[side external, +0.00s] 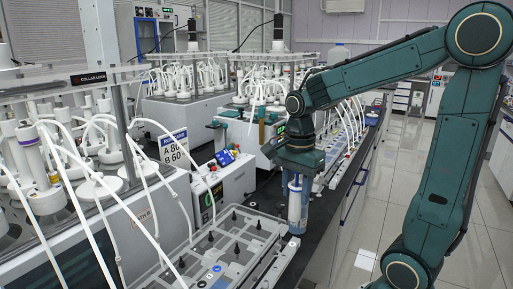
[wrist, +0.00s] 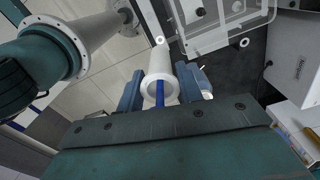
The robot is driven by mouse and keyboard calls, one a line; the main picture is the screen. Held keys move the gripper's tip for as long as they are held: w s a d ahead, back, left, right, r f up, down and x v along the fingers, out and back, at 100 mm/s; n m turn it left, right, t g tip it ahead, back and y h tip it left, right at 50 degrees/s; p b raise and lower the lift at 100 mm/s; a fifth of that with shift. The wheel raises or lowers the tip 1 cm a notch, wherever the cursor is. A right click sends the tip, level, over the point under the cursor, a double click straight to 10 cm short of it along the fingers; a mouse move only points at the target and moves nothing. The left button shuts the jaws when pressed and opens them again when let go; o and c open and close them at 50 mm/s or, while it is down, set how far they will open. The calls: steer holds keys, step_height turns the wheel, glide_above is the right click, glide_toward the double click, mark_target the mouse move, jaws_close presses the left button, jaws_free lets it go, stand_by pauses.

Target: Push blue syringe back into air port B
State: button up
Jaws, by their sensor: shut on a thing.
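My gripper (side external: 294,180) points down over the dark bench to the right of the clear tray. It is shut on the syringe (side external: 295,206), a white barrel that hangs upright between the fingers. In the wrist view, the syringe's white body (wrist: 158,68) with a blue rod (wrist: 160,96) sits between the blue fingers of my gripper (wrist: 163,90). The clear tray (side external: 240,236) has several small ports on top. A blue-ringed port (side external: 217,268) is near its front edge. I cannot read which port is B. Whether the syringe tip touches anything is not clear.
Reactors with white tubes (side external: 60,150) fill the left side. A white control box (side external: 238,178) stands behind the tray. A placard marked A 80, B 60 (side external: 173,148) is beside it. The dark bench strip (side external: 318,222) right of the tray is narrow, with floor beyond.

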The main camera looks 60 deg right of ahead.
mark_target(295, 212)
steer(key=shift+f, duration=2.45)
steer(key=shift+f, duration=1)
stand_by(1.7)
steer(key=o, duration=1.1)
steer(key=shift+c, duration=0.2)
steer(key=shift+r, duration=0.1)
steer(key=shift+r, duration=6.8)
